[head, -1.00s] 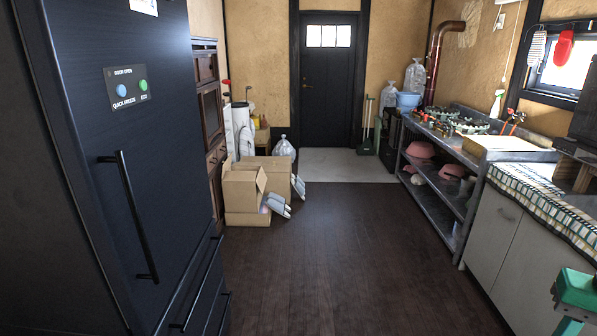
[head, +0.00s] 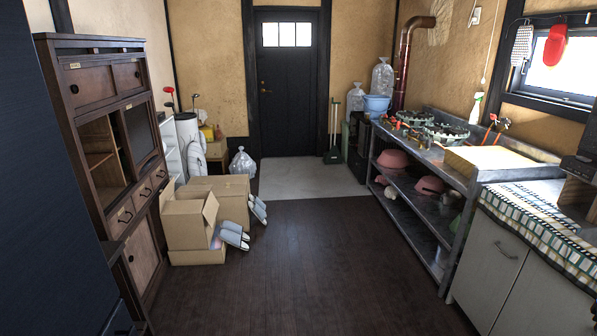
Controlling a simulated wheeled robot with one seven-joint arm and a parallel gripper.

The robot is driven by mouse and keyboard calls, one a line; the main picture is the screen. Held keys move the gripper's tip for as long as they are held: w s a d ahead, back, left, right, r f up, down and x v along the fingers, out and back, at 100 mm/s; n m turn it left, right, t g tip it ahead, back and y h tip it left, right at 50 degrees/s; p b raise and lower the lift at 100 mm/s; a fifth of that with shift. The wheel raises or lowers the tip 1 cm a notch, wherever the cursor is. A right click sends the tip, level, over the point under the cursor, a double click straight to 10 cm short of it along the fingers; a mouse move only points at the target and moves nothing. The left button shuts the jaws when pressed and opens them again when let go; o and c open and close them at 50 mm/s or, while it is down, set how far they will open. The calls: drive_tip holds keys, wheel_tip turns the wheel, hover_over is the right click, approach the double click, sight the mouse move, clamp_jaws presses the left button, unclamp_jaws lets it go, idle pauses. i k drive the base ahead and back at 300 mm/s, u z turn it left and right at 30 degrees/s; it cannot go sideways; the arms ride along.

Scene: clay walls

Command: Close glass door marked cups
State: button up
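A brown wooden cabinet (head: 118,199) stands along the left wall, partly behind the dark fridge. Its middle section has an open gap on the left showing bare shelves (head: 97,150). A dark glass door panel (head: 140,132) covers the right part of that section. Small tags sit on the cabinet front, too small to read, so I cannot tell which is marked cups. Solid upper doors (head: 92,86), drawers (head: 123,213) and a lower door (head: 141,250) appear shut. My gripper is not in view.
The dark fridge (head: 45,200) fills the left foreground. Open cardboard boxes (head: 190,222) and slippers (head: 233,236) sit on the floor beyond the cabinet. A metal shelf counter (head: 440,215) lines the right. The wooden floor (head: 300,260) between is clear.

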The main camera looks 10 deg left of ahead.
sight(137, 119)
drive_tip(key=i, duration=1.2)
drive_tip(key=u, duration=0.4)
drive_tip(key=i, duration=1.15)
drive_tip(key=u, duration=1.05)
drive_tip(key=i, duration=1.05)
drive_tip(key=u, duration=0.55)
drive_tip(key=k, duration=1)
drive_tip(key=z, duration=0.75)
drive_tip(key=i, duration=1.1)
drive_tip(key=u, duration=0.6)
drive_tip(key=i, duration=0.6)
drive_tip(key=u, duration=0.45)
